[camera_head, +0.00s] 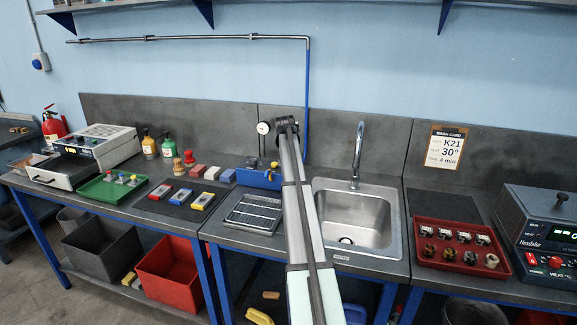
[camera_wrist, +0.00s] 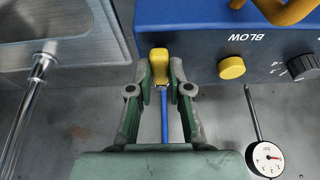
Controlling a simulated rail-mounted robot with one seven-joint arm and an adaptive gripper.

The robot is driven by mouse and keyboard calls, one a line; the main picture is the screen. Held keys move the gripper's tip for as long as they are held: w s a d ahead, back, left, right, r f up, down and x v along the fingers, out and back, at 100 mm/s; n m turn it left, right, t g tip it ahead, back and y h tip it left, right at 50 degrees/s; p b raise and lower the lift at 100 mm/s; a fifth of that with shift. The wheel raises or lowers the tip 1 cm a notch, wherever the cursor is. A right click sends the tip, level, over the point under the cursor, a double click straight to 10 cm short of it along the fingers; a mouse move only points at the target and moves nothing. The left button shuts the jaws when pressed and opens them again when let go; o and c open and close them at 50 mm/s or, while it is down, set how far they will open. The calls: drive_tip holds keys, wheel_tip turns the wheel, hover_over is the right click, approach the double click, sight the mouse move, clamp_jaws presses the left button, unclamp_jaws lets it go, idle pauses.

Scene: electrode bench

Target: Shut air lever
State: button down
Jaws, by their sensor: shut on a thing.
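The yellow air lever (camera_wrist: 158,64) stands between the fingers of my gripper (camera_wrist: 160,80) in the wrist view. The fingers are shut on its handle from both sides. A blue pipe (camera_wrist: 164,120) runs below it between the fingers. The blue blow box (camera_wrist: 205,45) is just to the right of the lever, with a yellow knob (camera_wrist: 231,68) and a black dial (camera_wrist: 303,66). In the head view the blue box (camera_head: 252,178) is partly behind my arm; the lever and fingertips are hidden there.
A round gauge (camera_wrist: 268,159) stands to the right of my gripper. The sink (camera_head: 345,225) with its tall tap (camera_head: 357,155) is right of my arm. A slotted dark tray (camera_head: 254,212) lies to the left. A red tray (camera_head: 456,262) sits further right.

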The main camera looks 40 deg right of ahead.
drive_tip(key=c, duration=1.1)
unclamp_jaws()
drive_tip(key=shift+r, duration=0.1)
drive_tip(key=v, duration=1.2)
